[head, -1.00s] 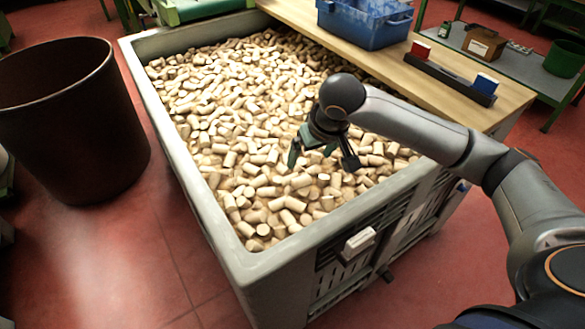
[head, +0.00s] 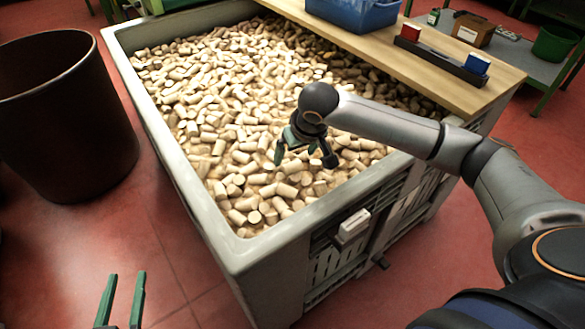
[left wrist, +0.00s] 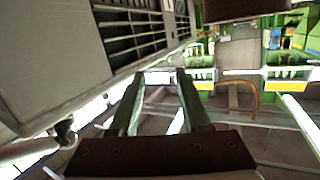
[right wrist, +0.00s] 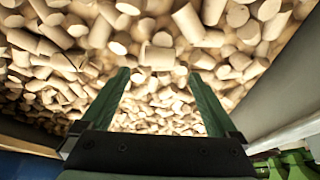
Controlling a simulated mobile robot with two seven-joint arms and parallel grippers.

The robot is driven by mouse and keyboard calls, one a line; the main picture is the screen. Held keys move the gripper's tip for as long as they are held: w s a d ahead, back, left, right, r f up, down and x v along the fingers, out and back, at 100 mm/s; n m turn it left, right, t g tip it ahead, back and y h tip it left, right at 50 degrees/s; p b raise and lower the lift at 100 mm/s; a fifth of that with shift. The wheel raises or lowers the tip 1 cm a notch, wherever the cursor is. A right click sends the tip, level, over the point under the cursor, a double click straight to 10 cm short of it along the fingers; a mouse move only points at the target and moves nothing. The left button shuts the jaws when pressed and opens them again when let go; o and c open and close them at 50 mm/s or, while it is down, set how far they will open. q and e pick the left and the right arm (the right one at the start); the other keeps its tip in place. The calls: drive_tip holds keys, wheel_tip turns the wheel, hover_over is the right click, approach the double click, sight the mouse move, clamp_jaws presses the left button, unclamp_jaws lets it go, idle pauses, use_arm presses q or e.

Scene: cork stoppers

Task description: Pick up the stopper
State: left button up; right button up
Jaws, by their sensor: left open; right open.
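Many cork stoppers (head: 235,110) fill a large grey bin (head: 190,195). They also fill most of the right wrist view (right wrist: 155,57). My right gripper (head: 304,160) is open over the near right part of the pile. In the right wrist view its two green fingers (right wrist: 158,78) are apart with corks beyond them and nothing gripped. Whether the tips touch any cork cannot be told. My left gripper (head: 122,280) is open and empty, low at the left, outside the bin over the red floor. In the left wrist view its fingers (left wrist: 157,80) are apart beside the bin's slatted side.
A dark round barrel (head: 65,120) stands left of the bin. A wooden board (head: 440,62) lies across the bin's far right, bearing a blue crate (head: 355,15) and a black holder with red and blue blocks (head: 440,60). Red floor is free at the front left.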

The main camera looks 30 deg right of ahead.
sight(293, 164)
drive_tip(key=b+x, duration=0.1)
drive_tip(key=x, duration=0.3)
drive_tip(key=shift+s+d+f+b, duration=0.1)
drive_tip(key=shift+s+f+b, duration=0.1)
drive_tip(key=shift+b, duration=0.2)
drive_tip(key=shift+w+f, duration=0.1)
drive_tip(key=shift+f, duration=0.1)
use_arm(q)
wheel_tip(293, 164, up, 12)
drive_tip(key=m+t+h, duration=0.2)
drive_tip(key=t+h, duration=0.1)
drive_tip(key=t, duration=0.1)
drive_tip(key=shift+d+f+m+t, duration=0.25)
drive_tip(key=shift+d+m+t, duration=0.05)
use_arm(e)
drive_tip(key=shift+c, duration=0.2)
drive_tip(key=c, duration=1.4)
